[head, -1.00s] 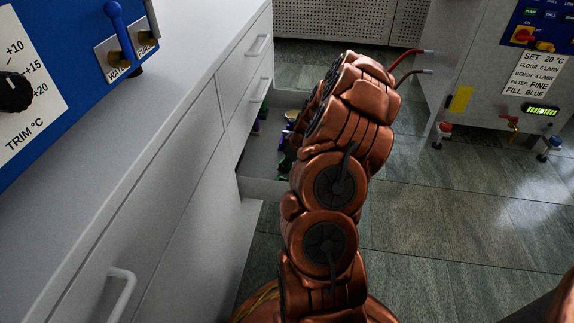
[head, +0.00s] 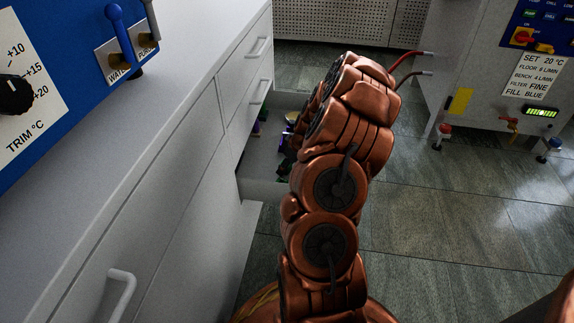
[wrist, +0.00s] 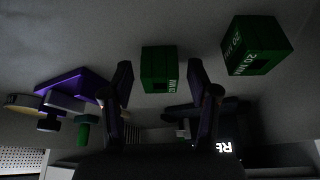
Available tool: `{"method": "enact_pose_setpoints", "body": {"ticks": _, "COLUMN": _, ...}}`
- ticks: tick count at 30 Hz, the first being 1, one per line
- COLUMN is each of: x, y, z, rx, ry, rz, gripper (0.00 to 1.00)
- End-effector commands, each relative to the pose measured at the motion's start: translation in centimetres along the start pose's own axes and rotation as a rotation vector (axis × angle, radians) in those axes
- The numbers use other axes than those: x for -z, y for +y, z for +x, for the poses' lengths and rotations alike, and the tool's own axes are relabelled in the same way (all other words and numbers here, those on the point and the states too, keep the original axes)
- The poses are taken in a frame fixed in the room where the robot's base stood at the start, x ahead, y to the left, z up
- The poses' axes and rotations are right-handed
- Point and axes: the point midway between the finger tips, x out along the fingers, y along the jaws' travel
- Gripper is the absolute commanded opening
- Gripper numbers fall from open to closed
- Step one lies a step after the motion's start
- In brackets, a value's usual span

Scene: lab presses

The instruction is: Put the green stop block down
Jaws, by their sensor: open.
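Two green blocks lie in the open drawer in the wrist view. One green block (wrist: 158,62) sits between and just beyond my fingertips, with a gap on both sides and part of a white label showing. The other green block (wrist: 256,45), marked 20 MM, lies apart to the right. My gripper (wrist: 160,78) is open, with one dark finger on each side of the nearer block. In the head view my arm reaches into the drawer (head: 262,188) and hides most of its inside. I cannot tell the blocks apart there.
A purple piece (wrist: 75,84) and a yellowish round piece (wrist: 22,103) lie left of my gripper in the drawer. The grey cabinet (head: 180,180) and its worktop stand at left. A machine with hoses (head: 480,90) stands at right. The tiled floor (head: 440,220) between is clear.

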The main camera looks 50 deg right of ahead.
Motion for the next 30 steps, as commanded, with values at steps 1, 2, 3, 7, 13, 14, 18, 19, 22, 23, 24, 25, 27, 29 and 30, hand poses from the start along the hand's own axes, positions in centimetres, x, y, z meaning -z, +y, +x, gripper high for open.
{"method": "enact_pose_setpoints", "body": {"ticks": 1, "x": 0.1, "y": 0.1, "z": -0.5, "rx": -0.001, "ry": 0.001, "rz": 0.000, "gripper": 0.60}}
{"method": "enact_pose_setpoints", "body": {"ticks": 2, "x": 0.1, "y": 0.1, "z": -0.7, "rx": -0.002, "ry": 0.001, "rz": 0.000, "gripper": 0.60}}
{"method": "enact_pose_setpoints", "body": {"ticks": 3, "x": 0.1, "y": 0.1, "z": -1.2, "rx": -0.002, "ry": 0.002, "rz": -0.001, "gripper": 0.60}}
{"method": "enact_pose_setpoints", "body": {"ticks": 7, "x": 0.1, "y": 0.1, "z": -3.0, "rx": -0.003, "ry": 0.003, "rz": 0.000, "gripper": 0.60}}
{"method": "enact_pose_setpoints", "body": {"ticks": 13, "x": 0.1, "y": 0.1, "z": -6.8, "rx": -0.002, "ry": 0.002, "rz": 0.001, "gripper": 0.60}}
{"method": "enact_pose_setpoints", "body": {"ticks": 14, "x": 0.1, "y": 0.1, "z": -7.5, "rx": -0.002, "ry": 0.002, "rz": 0.001, "gripper": 0.60}}
{"method": "enact_pose_setpoints", "body": {"ticks": 18, "x": 0.1, "y": 0.1, "z": -10.0, "rx": -0.004, "ry": 0.002, "rz": -0.001, "gripper": 0.60}}
{"method": "enact_pose_setpoints", "body": {"ticks": 19, "x": 0.1, "y": 0.1, "z": -10.4, "rx": -0.003, "ry": 0.002, "rz": 0.000, "gripper": 0.60}}
{"method": "enact_pose_setpoints", "body": {"ticks": 22, "x": 0.1, "y": 0.1, "z": -11.4, "rx": -0.002, "ry": 0.001, "rz": 0.001, "gripper": 0.60}}
{"method": "enact_pose_setpoints", "body": {"ticks": 23, "x": 0.0, "y": 0.1, "z": -11.7, "rx": -0.001, "ry": 0.001, "rz": 0.001, "gripper": 0.60}}
{"method": "enact_pose_setpoints", "body": {"ticks": 24, "x": 0.0, "y": 0.1, "z": -11.8, "rx": -0.001, "ry": 0.001, "rz": 0.000, "gripper": 0.60}}
{"method": "enact_pose_setpoints", "body": {"ticks": 25, "x": 0.0, "y": 0.0, "z": -11.9, "rx": 0.000, "ry": 0.000, "rz": 0.000, "gripper": 0.60}}
{"method": "enact_pose_setpoints", "body": {"ticks": 27, "x": 0.1, "y": -0.1, "z": -12.0, "rx": 0.002, "ry": 0.000, "rz": -0.001, "gripper": 0.60}}
{"method": "enact_pose_setpoints", "body": {"ticks": 29, "x": 0.5, "y": -0.7, "z": -12.1, "rx": 0.009, "ry": -0.002, "rz": -0.004, "gripper": 0.60}}
{"method": "enact_pose_setpoints", "body": {"ticks": 30, "x": 1.1, "y": -1.5, "z": -12.3, "rx": 0.018, "ry": -0.004, "rz": -0.008, "gripper": 0.60}}
